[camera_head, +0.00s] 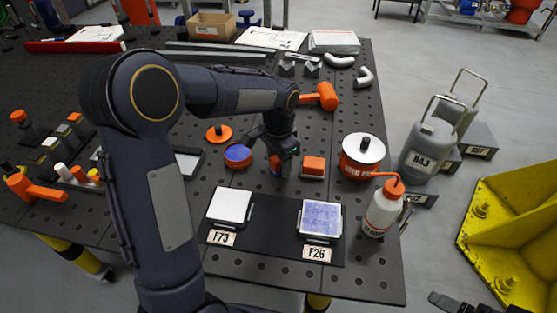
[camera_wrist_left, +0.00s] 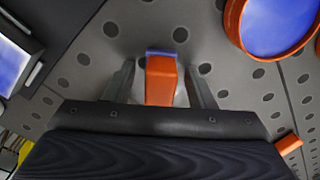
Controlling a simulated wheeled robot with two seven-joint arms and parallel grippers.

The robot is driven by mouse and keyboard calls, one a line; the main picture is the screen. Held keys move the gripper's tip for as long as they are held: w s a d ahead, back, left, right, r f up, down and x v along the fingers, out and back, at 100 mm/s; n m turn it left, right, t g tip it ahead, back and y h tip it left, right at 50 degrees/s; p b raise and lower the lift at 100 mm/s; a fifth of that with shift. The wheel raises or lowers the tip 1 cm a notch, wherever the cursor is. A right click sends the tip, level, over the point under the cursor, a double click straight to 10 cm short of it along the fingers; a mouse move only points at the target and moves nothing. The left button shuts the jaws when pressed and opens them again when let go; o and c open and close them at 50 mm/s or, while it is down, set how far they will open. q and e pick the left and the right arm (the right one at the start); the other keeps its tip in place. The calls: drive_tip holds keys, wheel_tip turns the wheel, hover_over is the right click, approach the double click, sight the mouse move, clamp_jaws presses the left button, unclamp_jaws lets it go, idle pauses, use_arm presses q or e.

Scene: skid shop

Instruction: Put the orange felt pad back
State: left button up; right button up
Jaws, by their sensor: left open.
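My left gripper (camera_head: 277,168) is open and low over the table, fingers pointing down. In the left wrist view, its two fingers (camera_wrist_left: 162,85) stand on either side of a small orange block with a blue edge (camera_wrist_left: 160,78), probably the orange felt pad. Gaps show beside the block. In the head view this orange and blue piece (camera_head: 275,161) is mostly hidden by the fingers. A second orange block (camera_head: 313,166) sits just right of the gripper.
A round orange dish with blue inside (camera_head: 238,154) is left of the gripper. In front lies a black board (camera_head: 265,234) with a white plate (camera_head: 230,205) and a blue-topped plate (camera_head: 321,217).

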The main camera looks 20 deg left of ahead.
use_arm(q)
drive_tip(key=shift+r, duration=0.15)
wheel_tip(320, 180, up, 12)
drive_tip(key=s+n+t+h, duration=0.3)
drive_tip(key=s+n, duration=0.1)
drive_tip(key=s, duration=1.1)
drive_tip(key=s+d+f+n+t, duration=0.2)
drive_tip(key=s+f+n, duration=0.1)
drive_tip(key=s, duration=0.6)
drive_tip(key=shift+d+f+n+t+h+p, duration=0.3)
drive_tip(key=shift+f+n+h, duration=0.1)
drive_tip(key=shift+f, duration=0.25)
